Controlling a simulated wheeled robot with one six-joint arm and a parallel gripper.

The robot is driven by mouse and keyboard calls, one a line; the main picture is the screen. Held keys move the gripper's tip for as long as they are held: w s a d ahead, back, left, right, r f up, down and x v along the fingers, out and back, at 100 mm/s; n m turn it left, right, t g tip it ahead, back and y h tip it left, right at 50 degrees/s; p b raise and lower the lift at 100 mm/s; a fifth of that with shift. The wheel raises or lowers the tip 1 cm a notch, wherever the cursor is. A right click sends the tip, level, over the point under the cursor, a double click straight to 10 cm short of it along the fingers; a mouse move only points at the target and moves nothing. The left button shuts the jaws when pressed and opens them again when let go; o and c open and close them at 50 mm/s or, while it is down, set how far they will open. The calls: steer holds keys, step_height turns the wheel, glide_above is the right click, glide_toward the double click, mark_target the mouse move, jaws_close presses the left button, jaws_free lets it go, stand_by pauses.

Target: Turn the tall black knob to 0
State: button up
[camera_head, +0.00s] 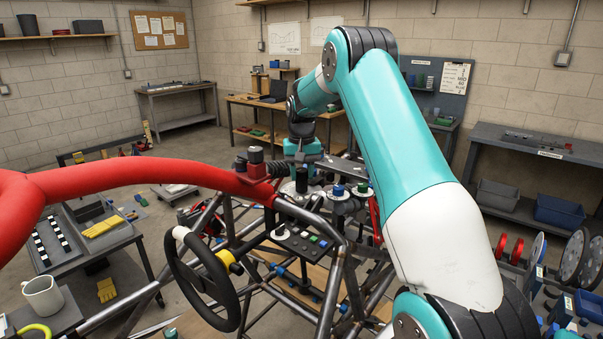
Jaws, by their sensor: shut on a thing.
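The tall black knob (301,183) stands upright on a pale round dial on the tube chassis, near the middle of the view. My gripper (302,166) reaches down over it from the teal arm and is shut on its top. The jaws are small and dark here, and they hide the top of the knob. The dial's marks, including the 0, are too small to read, so I cannot tell which way the knob points.
A blue knob (338,190) and a green knob (361,188) stand on pale dials just right. A button panel (305,240), a black steering wheel (183,290) and chassis tubes lie in front. A red padded tube (150,175) crosses the left side.

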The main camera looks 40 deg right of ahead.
mark_target(301, 170)
steer(key=shift+r+n, duration=0.1)
steer(key=shift+n, duration=0.7)
steer(key=shift+w, duration=0.1)
steer(key=o, duration=0.9)
step_height(301, 170, up, 17)
steer(key=b, duration=0.2)
steer(key=shift+r+b, duration=0.2)
steer(key=shift+b, duration=0.2)
